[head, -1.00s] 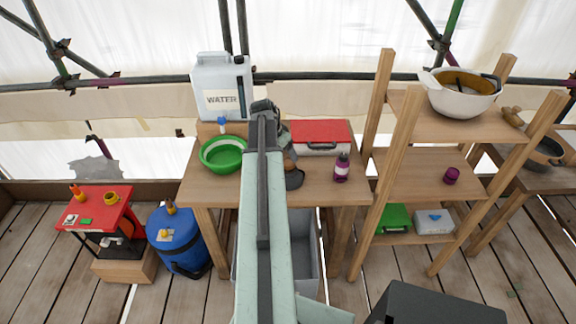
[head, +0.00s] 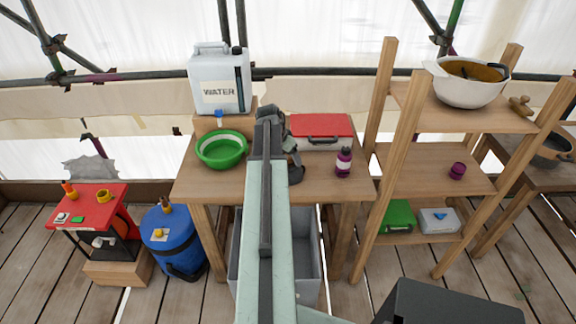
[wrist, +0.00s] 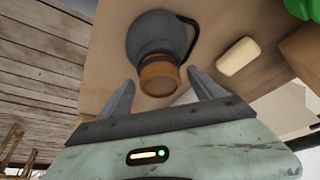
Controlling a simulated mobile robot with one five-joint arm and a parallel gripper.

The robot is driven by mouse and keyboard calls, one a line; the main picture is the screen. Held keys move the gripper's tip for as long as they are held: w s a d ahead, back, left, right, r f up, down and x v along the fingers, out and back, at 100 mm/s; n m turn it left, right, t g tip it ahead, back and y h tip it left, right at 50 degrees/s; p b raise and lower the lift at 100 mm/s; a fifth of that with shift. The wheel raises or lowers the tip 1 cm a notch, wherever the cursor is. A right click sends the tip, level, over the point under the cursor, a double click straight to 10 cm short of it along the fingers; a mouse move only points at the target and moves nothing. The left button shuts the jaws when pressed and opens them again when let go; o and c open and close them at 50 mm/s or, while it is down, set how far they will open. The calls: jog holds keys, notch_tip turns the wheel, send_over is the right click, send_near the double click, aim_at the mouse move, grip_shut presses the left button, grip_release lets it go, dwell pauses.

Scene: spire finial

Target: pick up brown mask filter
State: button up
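The brown mask filter (wrist: 158,78) is a short cylinder on the end of a dark grey rounded mask (wrist: 158,35) with a black strap. The mask lies on the wooden table. In the wrist view my gripper (wrist: 161,79) is open, with one finger on each side of the filter and gaps showing beside it. I cannot tell how far the fingertips are above or beyond it. In the head view my arm hides the filter, and only a dark part of the mask (head: 296,175) shows beside the gripper.
A cream bar (wrist: 238,57) lies close beside the mask. On the wooden table (head: 325,185) are a green bowl (head: 221,150), a red-lidded box (head: 321,131) and a purple bottle (head: 343,162). A water container (head: 219,80) stands behind. A wooden shelf (head: 425,172) stands to the right.

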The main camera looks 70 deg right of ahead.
jog(key=c, duration=1.3)
notch_tip(320, 180, up, 10)
jog(key=p, duration=1)
jog(key=shift+r, duration=0.15)
jog(key=shift+c, duration=0.2)
